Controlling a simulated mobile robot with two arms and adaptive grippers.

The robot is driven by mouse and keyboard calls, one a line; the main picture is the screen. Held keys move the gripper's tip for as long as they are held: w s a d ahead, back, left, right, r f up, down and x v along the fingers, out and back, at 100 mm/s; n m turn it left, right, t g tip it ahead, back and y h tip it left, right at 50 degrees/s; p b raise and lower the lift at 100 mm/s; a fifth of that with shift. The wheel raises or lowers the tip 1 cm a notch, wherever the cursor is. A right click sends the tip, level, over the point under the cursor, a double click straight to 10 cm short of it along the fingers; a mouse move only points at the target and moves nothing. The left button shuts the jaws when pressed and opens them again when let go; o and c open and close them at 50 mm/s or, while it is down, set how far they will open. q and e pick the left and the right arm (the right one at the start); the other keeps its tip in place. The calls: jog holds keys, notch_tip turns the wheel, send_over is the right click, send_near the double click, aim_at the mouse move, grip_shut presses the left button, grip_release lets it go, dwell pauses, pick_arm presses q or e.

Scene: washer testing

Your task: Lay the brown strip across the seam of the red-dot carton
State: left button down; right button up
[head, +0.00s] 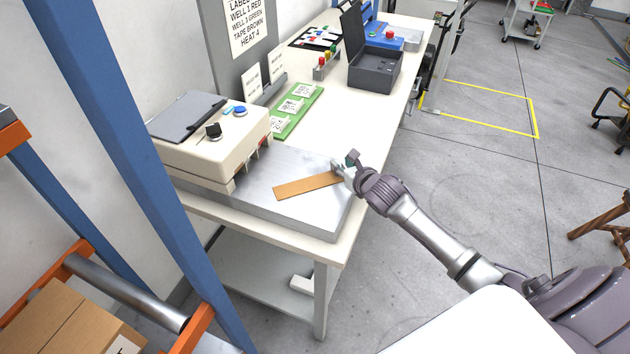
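The brown strip (305,187) shows over the grey metal plate at the near end of the white table. I cannot tell whether it lies flat on the plate or is slightly raised. My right gripper (346,168) is at the strip's right end, and its fingers are too small to tell whether they grip it. A brown carton (55,318) with a seam line along its top sits at the lower left, partly cut off by the frame. No red dot shows on it. My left gripper is out of view.
A beige machine (215,145) with knobs stands on the metal plate (315,222). Behind it are a green board (296,112) with labels and a dark open case (375,68). A blue post (130,150) and an orange frame (85,256) stand between carton and table.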

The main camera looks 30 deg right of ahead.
grip_shut()
jog(key=shift+r, duration=0.1)
dwell(0.3)
